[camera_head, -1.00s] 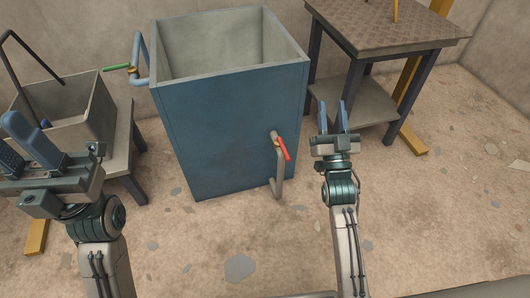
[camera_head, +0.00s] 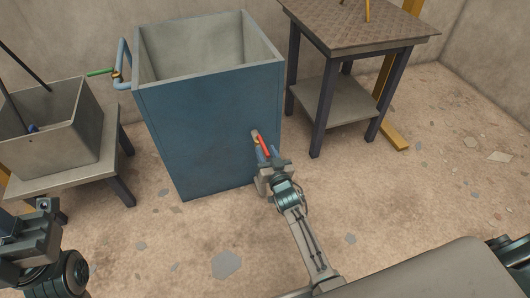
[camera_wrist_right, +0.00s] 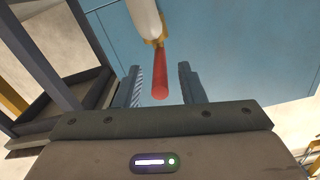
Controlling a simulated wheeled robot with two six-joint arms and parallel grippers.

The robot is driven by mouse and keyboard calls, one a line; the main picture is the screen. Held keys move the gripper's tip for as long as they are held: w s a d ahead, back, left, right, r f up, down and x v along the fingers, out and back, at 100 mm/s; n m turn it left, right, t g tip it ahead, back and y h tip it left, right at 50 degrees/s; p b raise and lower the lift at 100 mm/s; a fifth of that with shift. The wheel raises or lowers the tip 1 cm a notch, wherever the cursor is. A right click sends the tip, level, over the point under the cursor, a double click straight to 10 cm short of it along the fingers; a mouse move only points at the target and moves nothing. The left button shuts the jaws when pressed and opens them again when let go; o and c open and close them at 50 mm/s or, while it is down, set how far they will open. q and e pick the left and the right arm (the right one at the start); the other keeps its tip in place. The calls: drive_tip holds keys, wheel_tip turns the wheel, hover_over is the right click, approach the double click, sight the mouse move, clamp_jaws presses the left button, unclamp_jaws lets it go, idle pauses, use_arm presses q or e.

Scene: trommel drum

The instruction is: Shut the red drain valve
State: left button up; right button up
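The red drain valve handle (camera_head: 263,145) sits low on the front of the blue tank (camera_head: 205,130), near its right edge. It slants down and to the right from a brass fitting. My right gripper (camera_head: 268,154) is at the handle. In the right wrist view the red handle (camera_wrist_right: 160,75) lies between my two open fingers (camera_wrist_right: 162,88), with a gap visible on each side. The pale drain pipe (camera_wrist_right: 146,18) and brass fitting are beyond it. My left gripper (camera_head: 30,235) is at the lower left edge, with its fingers out of sight.
A green-handled valve (camera_head: 100,72) on a blue pipe is at the tank's upper left. A grey basin (camera_head: 55,135) stands on a low table at left. A metal-topped table (camera_head: 360,28) stands right of the tank.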

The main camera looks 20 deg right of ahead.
drive_tip(key=shift+w, duration=0.8)
clamp_jaws()
drive_tip(key=shift+r, duration=0.1)
